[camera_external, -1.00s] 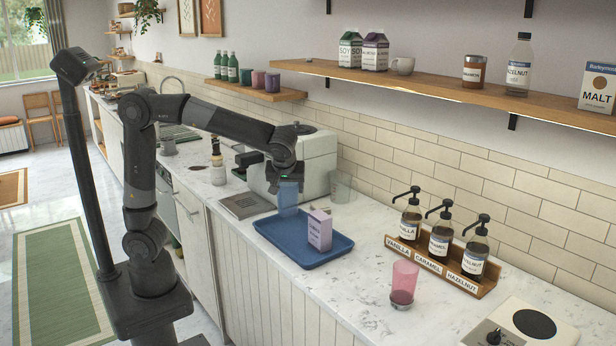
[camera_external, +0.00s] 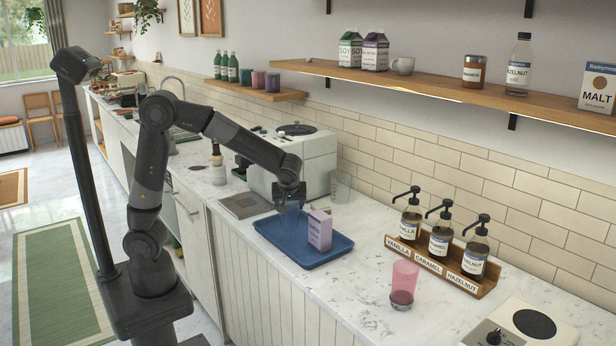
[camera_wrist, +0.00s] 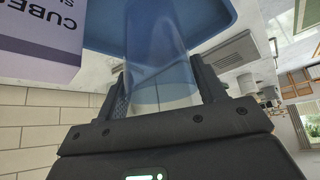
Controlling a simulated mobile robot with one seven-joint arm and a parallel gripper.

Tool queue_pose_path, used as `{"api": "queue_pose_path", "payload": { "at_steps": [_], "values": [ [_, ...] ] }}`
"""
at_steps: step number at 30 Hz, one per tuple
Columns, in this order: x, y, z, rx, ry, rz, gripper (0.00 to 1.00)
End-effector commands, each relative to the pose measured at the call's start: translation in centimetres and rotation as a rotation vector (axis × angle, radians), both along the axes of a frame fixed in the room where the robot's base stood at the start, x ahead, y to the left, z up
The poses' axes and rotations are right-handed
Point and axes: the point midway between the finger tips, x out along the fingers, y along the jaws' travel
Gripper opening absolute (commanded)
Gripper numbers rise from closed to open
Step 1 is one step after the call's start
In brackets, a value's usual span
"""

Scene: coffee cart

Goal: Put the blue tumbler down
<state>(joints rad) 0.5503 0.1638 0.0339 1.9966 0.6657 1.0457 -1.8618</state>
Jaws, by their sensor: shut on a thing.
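The blue tumbler (camera_external: 290,220) is translucent and upright, over the left part of the blue tray (camera_external: 330,252). My gripper (camera_external: 289,198) is above the tray and shut on the tumbler from above. In the wrist view the tumbler (camera_wrist: 158,48) shows between the two fingers of my gripper (camera_wrist: 162,95), with the blue tray (camera_wrist: 105,35) beyond it. I cannot tell whether the tumbler's base touches the tray.
A lilac sugar-cube carton (camera_external: 320,230) stands on the tray close right of the tumbler; it looms in the wrist view (camera_wrist: 40,35). A coffee machine (camera_external: 312,160) and a clear glass (camera_external: 341,186) stand behind. A pink tumbler (camera_external: 404,282) and syrup rack (camera_external: 440,268) are to the right.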

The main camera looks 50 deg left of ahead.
Motion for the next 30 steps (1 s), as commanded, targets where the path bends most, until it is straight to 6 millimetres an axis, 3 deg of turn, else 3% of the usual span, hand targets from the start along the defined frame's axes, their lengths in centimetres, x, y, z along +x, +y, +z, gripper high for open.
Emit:
{"api": "queue_pose_path", "payload": {
  "at_steps": [7,14,25,26,30],
  "values": [
    [0.8,0.7,-1.3,0.001,0.001,-0.003,0.21],
    [0.7,0.7,-4.5,0.001,0.003,-0.002,0.21],
    [0.8,0.7,-4.9,-0.001,0.0,-0.001,0.21],
    [0.8,0.7,-4.8,-0.002,0.001,-0.001,0.66],
    [0.7,0.7,-4.8,-0.002,0.001,-0.001,0.78]
  ]
}}
